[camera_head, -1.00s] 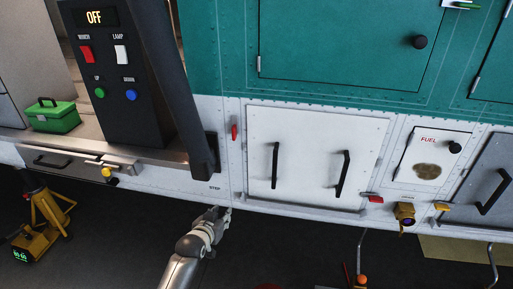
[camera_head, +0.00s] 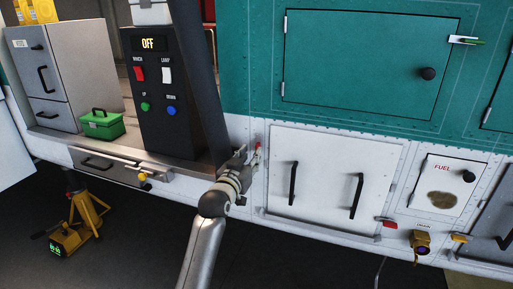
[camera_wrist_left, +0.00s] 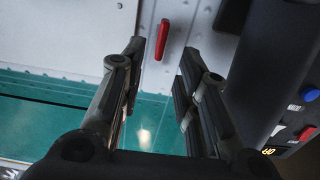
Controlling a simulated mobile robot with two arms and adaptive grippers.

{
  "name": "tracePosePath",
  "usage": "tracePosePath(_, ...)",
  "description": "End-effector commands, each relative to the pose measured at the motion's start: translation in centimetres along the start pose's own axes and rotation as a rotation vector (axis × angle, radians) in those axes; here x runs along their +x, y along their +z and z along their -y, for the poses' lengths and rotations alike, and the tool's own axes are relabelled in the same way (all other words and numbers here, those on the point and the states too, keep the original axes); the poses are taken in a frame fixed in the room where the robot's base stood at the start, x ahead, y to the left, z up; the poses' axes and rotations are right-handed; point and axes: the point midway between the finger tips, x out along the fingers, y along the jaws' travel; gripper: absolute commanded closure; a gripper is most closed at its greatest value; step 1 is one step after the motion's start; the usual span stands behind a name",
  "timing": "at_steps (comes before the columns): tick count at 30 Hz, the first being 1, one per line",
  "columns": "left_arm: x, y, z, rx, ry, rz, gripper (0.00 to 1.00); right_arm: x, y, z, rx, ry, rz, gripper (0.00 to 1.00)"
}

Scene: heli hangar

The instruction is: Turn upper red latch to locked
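The upper red latch (camera_head: 258,146) is on the white hull at the left edge of the large white panel (camera_head: 325,176). My left gripper (camera_head: 252,153) is at the latch and partly hides it in the head view. In the left wrist view the latch (camera_wrist_left: 162,40) is a slim red bar, nearly upright with a slight tilt. The left gripper (camera_wrist_left: 161,45) is open, with one finger on each side of the latch in the picture; I see no contact. Another red latch (camera_head: 388,223) sits flat at the panel's lower right. My right gripper is not in view.
The black control box (camera_head: 163,95) with its dark slanted bar stands just left of my left gripper. Two black handles stick out from the white panel. A green toolbox (camera_head: 103,124) is on the ledge, and a yellow jack (camera_head: 78,225) stands below left.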

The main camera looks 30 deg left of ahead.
Motion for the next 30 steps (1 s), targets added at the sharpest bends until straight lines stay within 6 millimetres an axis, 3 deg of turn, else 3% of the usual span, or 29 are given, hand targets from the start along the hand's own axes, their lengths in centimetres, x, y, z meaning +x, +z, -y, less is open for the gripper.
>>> tracePosePath(6, 3.0, -0.1, 0.0, -0.001, 0.001, 0.002, 0.7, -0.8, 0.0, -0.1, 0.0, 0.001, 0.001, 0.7)
tracePosePath(12, 4.8, 0.0, 0.0, -0.002, 0.001, 0.001, 0.7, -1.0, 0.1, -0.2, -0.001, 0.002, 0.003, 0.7)
tracePosePath(26, 5.5, 0.1, 0.0, -0.001, 0.0, 0.001, 0.7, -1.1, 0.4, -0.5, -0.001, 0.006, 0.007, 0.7)
tracePosePath(30, 5.5, 0.1, 0.0, -0.001, 0.0, 0.001, 0.88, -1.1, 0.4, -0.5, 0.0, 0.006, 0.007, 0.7)
